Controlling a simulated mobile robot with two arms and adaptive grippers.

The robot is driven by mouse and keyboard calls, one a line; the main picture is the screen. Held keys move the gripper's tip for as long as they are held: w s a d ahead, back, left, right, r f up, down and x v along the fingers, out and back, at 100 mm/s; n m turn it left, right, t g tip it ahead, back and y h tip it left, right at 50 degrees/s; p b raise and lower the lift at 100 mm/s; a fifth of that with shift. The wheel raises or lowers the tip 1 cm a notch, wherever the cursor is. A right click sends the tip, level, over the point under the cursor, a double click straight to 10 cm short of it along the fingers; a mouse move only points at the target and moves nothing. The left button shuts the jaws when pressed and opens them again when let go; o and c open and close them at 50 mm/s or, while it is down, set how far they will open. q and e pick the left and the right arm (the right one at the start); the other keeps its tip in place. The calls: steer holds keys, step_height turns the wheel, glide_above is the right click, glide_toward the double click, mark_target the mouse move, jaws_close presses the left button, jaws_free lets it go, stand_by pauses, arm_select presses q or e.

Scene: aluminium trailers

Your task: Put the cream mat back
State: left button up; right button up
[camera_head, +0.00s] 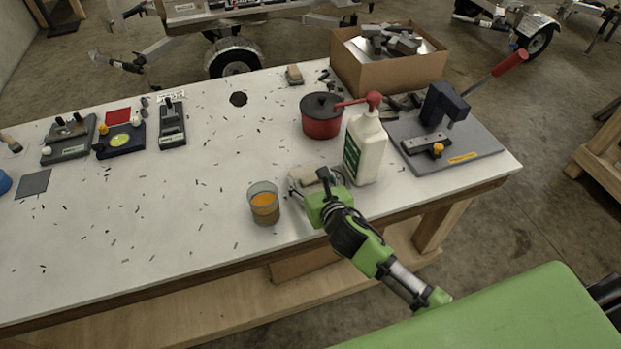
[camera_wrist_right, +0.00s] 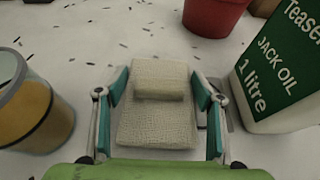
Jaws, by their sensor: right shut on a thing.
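The cream mat (camera_wrist_right: 157,128) is a small textured cloth, with a thicker fold or roll across its upper part. It lies between the two teal-padded fingers of my right gripper (camera_wrist_right: 160,88), which is shut on it. In the head view the mat (camera_head: 306,177) shows as a pale patch at the tip of my right gripper (camera_head: 311,186), near the table's front edge. The gripper partly hides it there. I cannot tell whether the mat touches the table. My left gripper is not in view.
A glass of orange liquid (camera_head: 264,204) stands close left of my right gripper. A white jack oil bottle (camera_head: 365,150) stands close right. Behind are a red pot (camera_head: 321,118) and a cardboard box (camera_head: 385,74). The white table (camera_head: 150,220) is largely clear at left, with scattered dark shavings.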

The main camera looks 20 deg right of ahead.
steer(key=shift+f, duration=0.1)
steer(key=o, duration=1.2)
steer(key=v, duration=1.2)
steer(key=shift+r+b, duration=0.2)
steer(key=shift+b, duration=0.1)
steer(key=shift+f, duration=0.1)
